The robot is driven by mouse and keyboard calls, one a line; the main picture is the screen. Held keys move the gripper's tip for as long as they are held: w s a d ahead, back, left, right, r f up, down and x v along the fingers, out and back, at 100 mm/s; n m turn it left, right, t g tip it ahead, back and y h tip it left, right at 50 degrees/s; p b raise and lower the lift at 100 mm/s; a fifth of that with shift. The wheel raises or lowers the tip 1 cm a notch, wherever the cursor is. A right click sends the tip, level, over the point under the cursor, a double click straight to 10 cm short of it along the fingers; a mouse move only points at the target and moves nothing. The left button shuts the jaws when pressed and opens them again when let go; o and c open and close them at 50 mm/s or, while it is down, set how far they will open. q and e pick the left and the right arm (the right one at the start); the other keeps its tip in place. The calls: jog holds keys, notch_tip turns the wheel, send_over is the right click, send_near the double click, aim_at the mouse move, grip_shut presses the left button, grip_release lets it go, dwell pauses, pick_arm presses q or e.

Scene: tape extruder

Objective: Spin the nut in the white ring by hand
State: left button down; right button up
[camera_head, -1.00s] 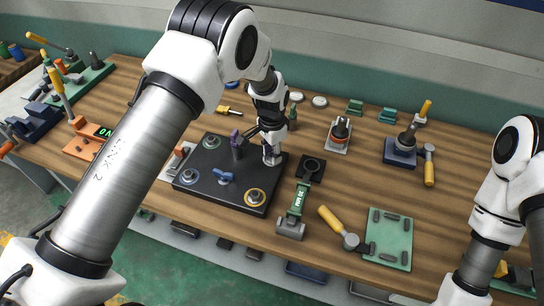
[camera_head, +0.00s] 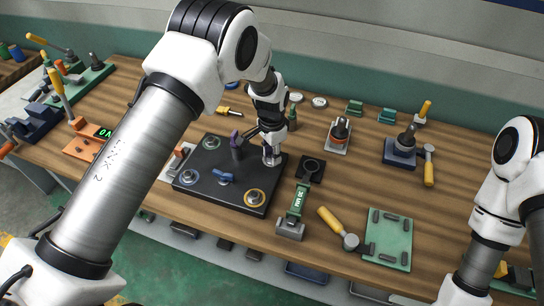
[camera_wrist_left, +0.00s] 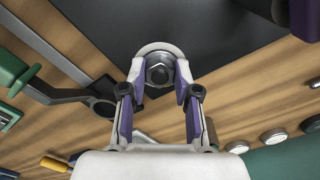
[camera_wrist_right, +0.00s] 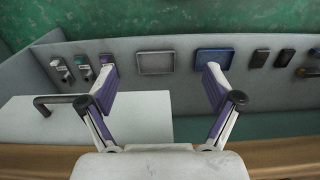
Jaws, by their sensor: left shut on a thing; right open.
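The white ring (camera_wrist_left: 158,50) sits at the edge of the dark plate, with a grey hex nut (camera_wrist_left: 159,74) inside it in the left wrist view. My left gripper (camera_wrist_left: 159,82) is shut on the nut, one purple-and-white finger on each side. In the head view, my left gripper (camera_head: 271,158) points down at the far right corner of the dark plate (camera_head: 215,192) and hides most of the ring and nut. My right gripper (camera_wrist_right: 158,76) is open and empty, fingers wide apart, in the right wrist view.
The plate also bears a green ring (camera_head: 212,142), a blue-grey ring (camera_head: 188,176), a yellow ring (camera_head: 256,197), a blue wing knob (camera_head: 224,178) and a purple-topped post (camera_head: 236,148). A grey-walled compartment (camera_wrist_right: 140,118) shows below my right gripper.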

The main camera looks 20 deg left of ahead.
pick_arm(q)
jog(key=shift+r+m+p, duration=0.15)
jog(key=shift+m+p, duration=0.5)
jog(key=shift+m, duration=0.35)
jog(key=shift+w+m, duration=0.1)
jog(key=shift+m, duration=0.3)
jog(key=shift+m+p, duration=0.4)
jog(key=shift+m, duration=1)
jog(key=shift+p, duration=0.35)
